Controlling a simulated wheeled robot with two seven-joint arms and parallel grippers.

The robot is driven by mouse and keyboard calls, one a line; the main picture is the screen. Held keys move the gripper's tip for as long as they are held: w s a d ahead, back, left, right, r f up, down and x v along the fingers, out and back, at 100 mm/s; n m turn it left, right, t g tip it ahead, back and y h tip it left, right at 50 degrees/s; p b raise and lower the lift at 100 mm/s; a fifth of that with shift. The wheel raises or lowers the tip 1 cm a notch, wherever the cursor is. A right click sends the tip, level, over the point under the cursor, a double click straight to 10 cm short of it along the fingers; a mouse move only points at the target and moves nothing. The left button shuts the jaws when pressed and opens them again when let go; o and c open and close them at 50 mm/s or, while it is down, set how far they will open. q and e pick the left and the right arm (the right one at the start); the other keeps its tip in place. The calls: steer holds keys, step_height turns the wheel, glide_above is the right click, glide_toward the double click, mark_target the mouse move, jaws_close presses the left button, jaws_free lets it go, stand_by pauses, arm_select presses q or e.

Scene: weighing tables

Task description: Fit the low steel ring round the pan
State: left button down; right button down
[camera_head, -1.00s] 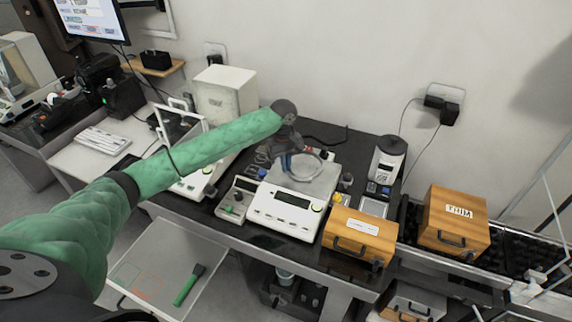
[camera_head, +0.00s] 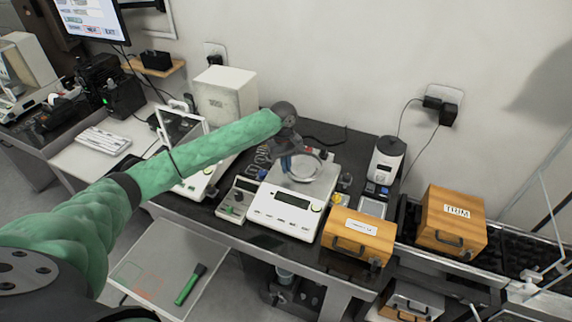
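The low steel ring (camera_head: 319,172) shows as a thin grey circle over the weighing plate of the white balance (camera_head: 285,214) in the middle of the dark table. The pan lies at the ring's place, and I cannot tell clearly whether the ring rests flat around it or sits just above it. My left gripper (camera_head: 287,163) reaches in from the left and points down at the ring's left rim. Its fingers appear closed on that rim, and they partly hide it. My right gripper is out of view.
A small control box (camera_head: 236,199) stands left of the balance. A wooden case (camera_head: 358,236) is close at its right front, another (camera_head: 452,222) farther right. A glass-sided balance (camera_head: 185,130) and a white box (camera_head: 226,95) stand to the left. Small items crowd the balance's right side.

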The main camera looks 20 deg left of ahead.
arm_select(q)
steer(key=shift+p, duration=0.75)
stand_by(0.8)
steer(key=shift+f, duration=1.2)
steer(key=c, duration=1.6)
jaws_free()
steer(key=shift+o, duration=0.2)
